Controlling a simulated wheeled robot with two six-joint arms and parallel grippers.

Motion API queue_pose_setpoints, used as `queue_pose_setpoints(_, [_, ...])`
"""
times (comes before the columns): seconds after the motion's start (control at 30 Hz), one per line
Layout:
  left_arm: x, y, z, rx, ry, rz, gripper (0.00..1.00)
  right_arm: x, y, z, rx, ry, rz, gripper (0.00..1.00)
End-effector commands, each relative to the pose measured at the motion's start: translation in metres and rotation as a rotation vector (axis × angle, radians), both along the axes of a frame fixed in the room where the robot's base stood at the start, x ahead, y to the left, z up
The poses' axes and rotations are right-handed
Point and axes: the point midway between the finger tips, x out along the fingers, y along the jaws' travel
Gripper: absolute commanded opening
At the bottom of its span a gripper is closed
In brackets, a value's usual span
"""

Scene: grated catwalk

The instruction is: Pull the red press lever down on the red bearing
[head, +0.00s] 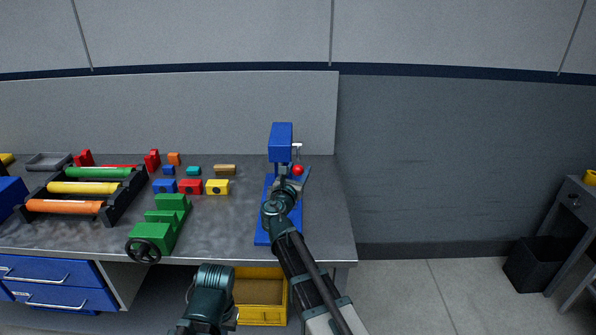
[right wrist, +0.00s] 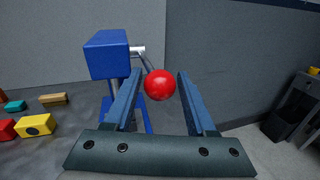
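The blue press (head: 281,137) stands on a blue base near the table's right end. Its lever has a red ball knob (head: 298,170) on a metal rod. In the right wrist view the red knob (right wrist: 160,84) shows between the fingertips of my right gripper (right wrist: 160,76), with visible gaps on both sides. My right gripper (head: 292,180) is open, just in front of the press. A red block with a dark round hole (head: 190,187), apparently the red bearing, lies left of the press. My arm hides part of the press base. My left arm is low in front of the table; its fingers are unclear.
Blue (head: 164,186) and yellow (head: 217,187) holed blocks flank the red one. A green stepped piece with a black wheel (head: 160,228) and a black rack of coloured rollers (head: 128,196) are farther left. A yellow bin (head: 262,316) is below the table.

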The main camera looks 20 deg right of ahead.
Motion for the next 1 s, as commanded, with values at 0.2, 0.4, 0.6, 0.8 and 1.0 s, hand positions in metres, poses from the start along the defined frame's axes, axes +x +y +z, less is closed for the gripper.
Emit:
queue_pose_setpoints(0.2, [0.0,0.0,0.0,0.0,0.0,0.0,0.0,0.0,0.0,0.0,-0.002,0.0,0.0,0.73])
queue_pose_setpoints(0.4, [0.0,0.0,0.0,0.0,0.0,0.0,0.0,-0.002,0.001,0.0,-0.002,0.0,0.001,0.73])
queue_pose_setpoints(0.6, [0.0,0.0,0.0,0.0,0.0,0.0,0.0,-0.029,0.016,0.0,-0.002,0.0,0.003,0.73])
queue_pose_setpoints(0.8, [0.0,0.0,0.0,0.0,0.0,0.0,0.0,-0.068,0.039,0.0,-0.002,0.0,0.003,0.73])
queue_pose_setpoints(1.0, [0.0,0.0,0.0,0.0,0.0,0.0,0.0,-0.098,0.058,0.0,-0.002,0.0,0.002,0.73])
